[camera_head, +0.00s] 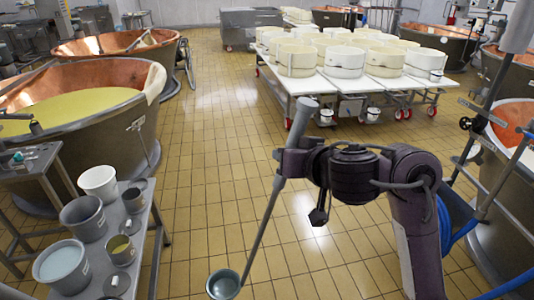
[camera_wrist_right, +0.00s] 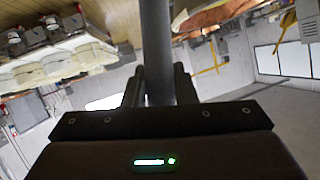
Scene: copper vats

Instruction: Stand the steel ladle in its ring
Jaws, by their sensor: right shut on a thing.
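The steel ladle (camera_head: 262,232) hangs in front of me in the head view, its long handle slanting from upper right to lower left. Its round bowl (camera_head: 223,285) is at the bottom edge, over the tiled floor and right of the side table. My right gripper (camera_head: 291,163) is shut on the upper handle, below its thicker grey top end. In the right wrist view the handle (camera_wrist_right: 157,50) stands between the two dark fingers (camera_wrist_right: 158,88). I cannot make out the ring in either view. My left gripper is not in view.
A metal side table (camera_head: 143,240) at left carries a white bucket (camera_head: 98,183), grey buckets (camera_head: 84,217) and small pots. A copper vat (camera_head: 75,95) with yellow liquid stands behind it. White tables (camera_head: 335,84) with round moulds stand at the back. The middle tiled floor (camera_head: 205,130) is clear.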

